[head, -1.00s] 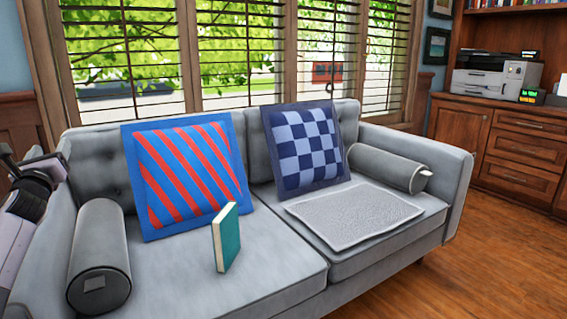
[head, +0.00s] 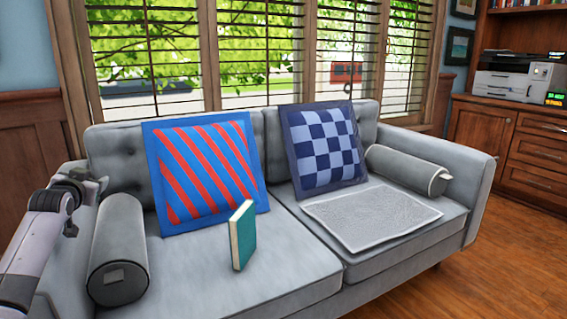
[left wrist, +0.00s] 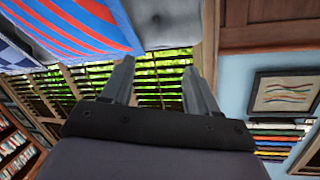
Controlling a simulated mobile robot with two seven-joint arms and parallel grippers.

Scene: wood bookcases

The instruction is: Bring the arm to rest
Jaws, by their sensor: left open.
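My left arm comes in at the left edge of the head view, and its left gripper (head: 92,184) is raised near the left end of the grey sofa (head: 300,292). In the left wrist view the two fingers of the left gripper (left wrist: 158,72) are apart with nothing between them. The wrist view is tilted, with the striped cushion and window blinds beyond the fingers. My right arm and gripper are not in view.
The sofa bears a red-and-blue striped cushion (head: 205,172), a checked cushion (head: 325,150), a standing teal book (head: 243,236), two grey bolsters (head: 118,250) (head: 408,171) and a flat grey cloth (head: 372,216). Wood floor (head: 500,265) is clear at right.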

